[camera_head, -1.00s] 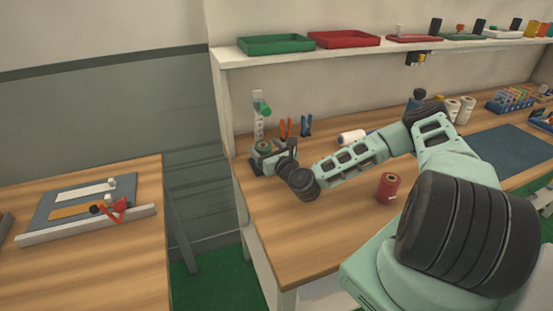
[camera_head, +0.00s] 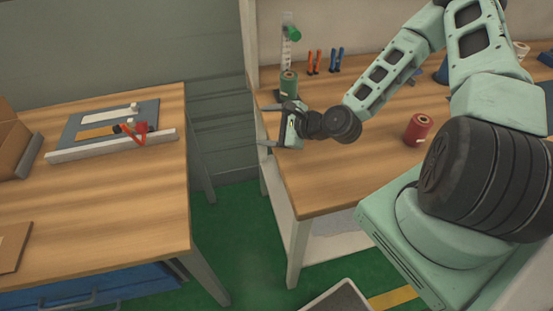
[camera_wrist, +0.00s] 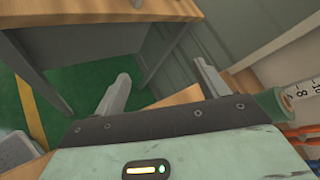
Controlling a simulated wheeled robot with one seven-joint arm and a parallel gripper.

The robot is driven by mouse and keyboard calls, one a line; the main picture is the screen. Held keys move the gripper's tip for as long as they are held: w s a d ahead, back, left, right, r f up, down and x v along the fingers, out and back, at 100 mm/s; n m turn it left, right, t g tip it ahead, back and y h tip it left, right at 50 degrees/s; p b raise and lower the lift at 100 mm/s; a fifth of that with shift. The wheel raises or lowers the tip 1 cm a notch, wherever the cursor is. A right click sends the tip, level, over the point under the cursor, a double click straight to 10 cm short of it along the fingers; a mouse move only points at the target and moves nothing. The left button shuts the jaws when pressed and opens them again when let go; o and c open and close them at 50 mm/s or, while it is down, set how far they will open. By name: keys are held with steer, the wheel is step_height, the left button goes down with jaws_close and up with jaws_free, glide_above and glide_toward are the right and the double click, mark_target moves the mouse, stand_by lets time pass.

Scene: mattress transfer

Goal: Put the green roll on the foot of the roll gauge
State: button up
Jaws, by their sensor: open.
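The green roll (camera_head: 289,84) stands upright at the bench's left end, directly in front of the base of the roll gauge. The roll gauge (camera_head: 287,52) is an upright white scale strip with a green knob-like piece near its top. Its foot is hidden, so I cannot tell exactly how the roll rests on it. My gripper (camera_head: 268,125) is open and empty, on the near side of the roll, apart from it and pointing left past the bench edge. In the wrist view my gripper (camera_wrist: 160,84) has nothing between its fingers; the green roll (camera_wrist: 270,106) and scale (camera_wrist: 304,88) lie to the right.
Red-handled pliers (camera_head: 314,61) and blue-handled pliers (camera_head: 336,59) stand right of the gauge. A gap of green floor (camera_head: 235,215) separates the bench from the left table (camera_head: 100,190).

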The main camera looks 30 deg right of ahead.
steer(key=s+a+r+n+g+h, duration=0.25)
steer(key=s+a+n+g, duration=0.65)
steer(key=n, duration=0.7)
steer(key=s+a+r+n+g+h, duration=0.1)
steer(key=s+a+r+n+h, duration=0.1)
steer(key=s+r+n, duration=0.4)
steer(key=s+a+r+n+g+h, duration=0.1)
steer(key=s+a+r+n, duration=0.1)
steer(key=s+r+n, duration=0.5)
steer(key=s+r, duration=0.2)
steer(key=s, duration=0.2)
steer(key=shift+a+n+h, duration=0.3)
steer(key=shift+a+h, duration=0.05)
